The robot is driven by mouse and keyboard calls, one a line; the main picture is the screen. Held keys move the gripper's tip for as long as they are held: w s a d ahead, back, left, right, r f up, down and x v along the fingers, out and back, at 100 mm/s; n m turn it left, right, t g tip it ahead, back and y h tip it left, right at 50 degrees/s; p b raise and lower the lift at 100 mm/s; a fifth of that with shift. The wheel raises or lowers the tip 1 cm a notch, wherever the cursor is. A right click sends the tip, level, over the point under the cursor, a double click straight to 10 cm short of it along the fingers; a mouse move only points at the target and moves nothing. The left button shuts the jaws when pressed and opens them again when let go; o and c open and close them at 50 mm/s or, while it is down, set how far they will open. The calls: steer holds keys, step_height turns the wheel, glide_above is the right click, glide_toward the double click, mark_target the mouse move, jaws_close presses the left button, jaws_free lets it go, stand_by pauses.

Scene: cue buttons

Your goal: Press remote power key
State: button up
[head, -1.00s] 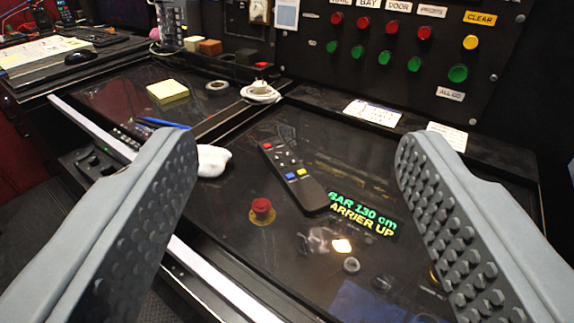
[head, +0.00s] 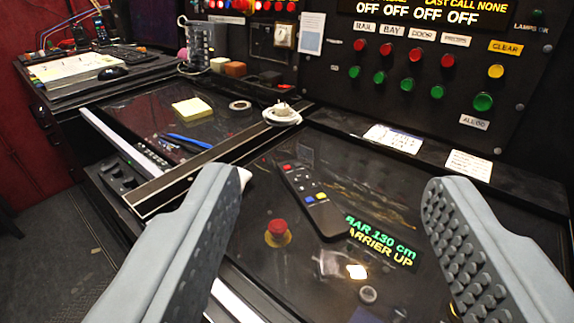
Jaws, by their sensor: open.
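The remote (head: 312,203) is a slim black handset lying flat on the dark glossy desk top, slanting from upper left to lower right. A small red key (head: 287,168) shows at its far end, with blue, yellow and other small keys below. My gripper (head: 335,190) is open and empty, with its two studded grey fingers wide apart. The remote shows between the fingers, beyond them and apart from them. A red mushroom button (head: 278,232) on a yellow base stands left of the remote's near end.
Green and yellow lit text (head: 380,242) shows right of the remote. A saucer with a cup (head: 282,115), a yellow note pad (head: 193,108) and blue pens (head: 187,141) lie farther back. A black panel (head: 400,120) with red, green and yellow buttons rises behind the desk.

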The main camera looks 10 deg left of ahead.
jaws_close()
stand_by(1.5)
